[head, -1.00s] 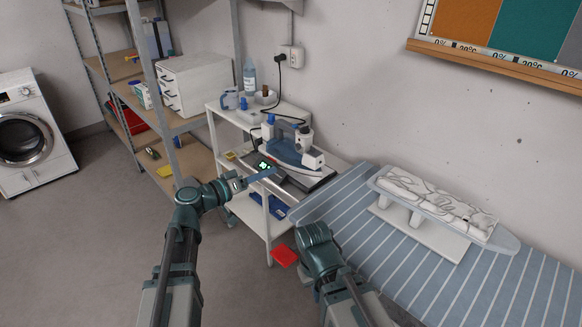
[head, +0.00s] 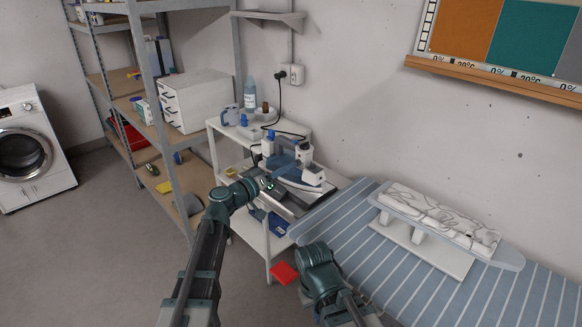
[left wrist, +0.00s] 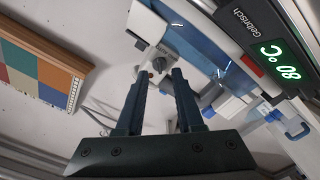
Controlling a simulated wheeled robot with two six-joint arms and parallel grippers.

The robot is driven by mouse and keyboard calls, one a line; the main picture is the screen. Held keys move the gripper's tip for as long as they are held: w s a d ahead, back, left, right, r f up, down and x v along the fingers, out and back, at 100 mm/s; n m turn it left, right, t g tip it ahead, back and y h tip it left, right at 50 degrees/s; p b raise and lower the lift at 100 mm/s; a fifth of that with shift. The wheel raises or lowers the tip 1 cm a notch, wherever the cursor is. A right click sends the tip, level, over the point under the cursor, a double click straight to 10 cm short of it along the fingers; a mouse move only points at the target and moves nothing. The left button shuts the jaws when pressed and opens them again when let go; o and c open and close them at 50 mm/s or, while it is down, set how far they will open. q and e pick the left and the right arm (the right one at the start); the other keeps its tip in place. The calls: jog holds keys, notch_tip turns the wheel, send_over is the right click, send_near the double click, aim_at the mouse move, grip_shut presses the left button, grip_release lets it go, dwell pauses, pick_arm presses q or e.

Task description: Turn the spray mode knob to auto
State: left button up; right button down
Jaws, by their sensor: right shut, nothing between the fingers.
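The blue and white iron (head: 300,176) sits on its base on the white shelf unit. In the head view my left gripper (head: 266,184) is at the iron's near left side. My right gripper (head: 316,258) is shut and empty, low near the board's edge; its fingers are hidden.
The striped ironing board (head: 400,275) with a small sleeve board (head: 440,220) lies to the right. A bottle (head: 250,92) and other items stand on the upper shelf behind the iron. A metal rack (head: 165,130) is at the left. A red item (head: 284,272) lies below.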

aim_at(297, 163)
pick_arm(q)
jog(key=shift+x, duration=1.35)
grip_shut()
